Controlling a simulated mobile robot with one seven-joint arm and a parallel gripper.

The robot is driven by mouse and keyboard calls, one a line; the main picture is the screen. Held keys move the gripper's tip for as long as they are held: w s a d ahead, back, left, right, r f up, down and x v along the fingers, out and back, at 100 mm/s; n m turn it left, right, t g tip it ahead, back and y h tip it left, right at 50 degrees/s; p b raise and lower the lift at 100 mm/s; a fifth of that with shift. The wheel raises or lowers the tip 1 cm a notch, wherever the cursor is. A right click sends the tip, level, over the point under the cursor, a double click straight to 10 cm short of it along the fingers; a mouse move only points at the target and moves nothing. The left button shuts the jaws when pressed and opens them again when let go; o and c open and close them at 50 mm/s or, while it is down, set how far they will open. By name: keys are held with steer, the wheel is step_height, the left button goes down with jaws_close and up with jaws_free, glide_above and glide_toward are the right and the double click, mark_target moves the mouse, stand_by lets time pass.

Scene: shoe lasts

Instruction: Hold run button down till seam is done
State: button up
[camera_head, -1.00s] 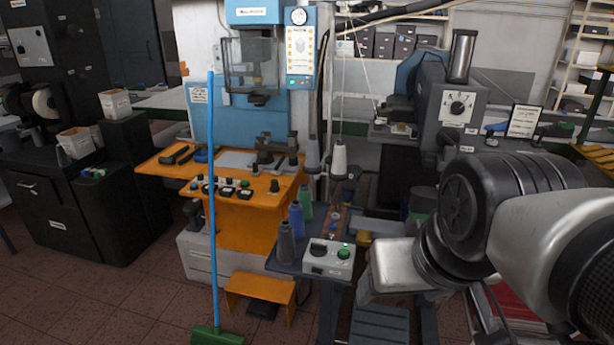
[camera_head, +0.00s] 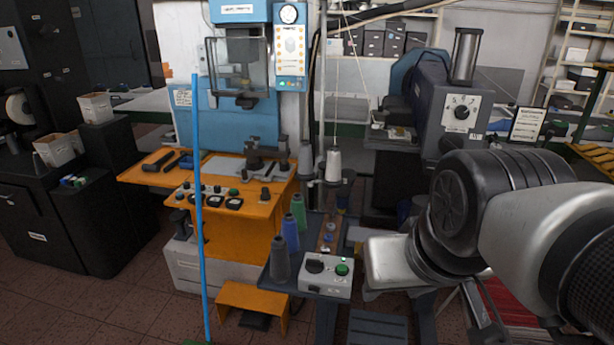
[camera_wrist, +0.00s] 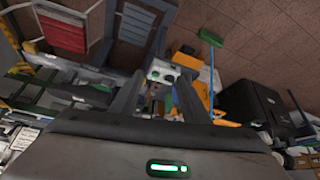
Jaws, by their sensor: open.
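A small pale control box (camera_head: 325,284) stands on the front of a dark sewing stand, with a green button (camera_head: 342,269) at its right and a black knob (camera_head: 315,266) at its left. The box also shows in the wrist view (camera_wrist: 160,72), beyond and between my fingers. My gripper (camera_wrist: 158,92) is open and empty, apart from the box. In the head view the fingers are hidden; only my arm shows at right. I cannot tell whether any seam is running.
Thread cones, grey (camera_head: 280,259), blue (camera_head: 290,233) and green (camera_head: 298,212), stand left of the box. A blue-handled broom (camera_head: 198,220) leans before the orange-tabled press (camera_head: 240,215). An orange step (camera_head: 252,300) sits on the floor. A grey machine (camera_head: 450,110) stands behind my arm.

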jaws_close()
stand_by(1.4)
